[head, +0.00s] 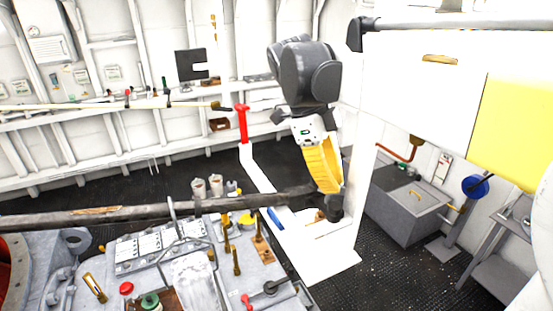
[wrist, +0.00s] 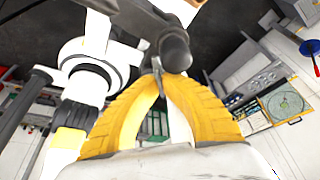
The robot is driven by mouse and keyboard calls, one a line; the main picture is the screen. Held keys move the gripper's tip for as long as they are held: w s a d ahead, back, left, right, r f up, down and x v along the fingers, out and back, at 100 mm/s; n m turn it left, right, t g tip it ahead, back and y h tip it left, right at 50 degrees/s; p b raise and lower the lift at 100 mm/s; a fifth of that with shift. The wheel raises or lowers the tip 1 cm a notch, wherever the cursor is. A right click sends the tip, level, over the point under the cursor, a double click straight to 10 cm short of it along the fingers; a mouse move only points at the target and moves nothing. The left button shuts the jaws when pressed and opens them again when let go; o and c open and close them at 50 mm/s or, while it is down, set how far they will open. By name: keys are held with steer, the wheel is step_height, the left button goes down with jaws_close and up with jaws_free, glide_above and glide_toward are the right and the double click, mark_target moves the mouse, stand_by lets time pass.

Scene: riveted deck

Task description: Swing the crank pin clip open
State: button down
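My gripper (head: 334,196) reaches down with its yellow fingers to a dark end at the right of a long horizontal bar (head: 150,209) in the head view. In the wrist view the two curved fingers of my gripper (wrist: 157,84) come together at their tips. A thin grey metal piece (wrist: 157,76), which looks like the crank pin clip, stands between the tips. A dark rounded rod end (wrist: 175,50) is just beyond it. The fingers hide part of the clip, and in the head view the clip cannot be made out.
A white stand with a red handle (head: 241,122) is left of my arm. Grey machinery with levers (head: 180,270) fills the lower left. A grey box (head: 408,210) and a blue wheel (head: 475,187) are at the right. Dark deck (head: 110,180) is open behind.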

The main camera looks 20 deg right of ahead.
steer(key=c, duration=1.9)
jaws_free()
steer(key=v, duration=1.2)
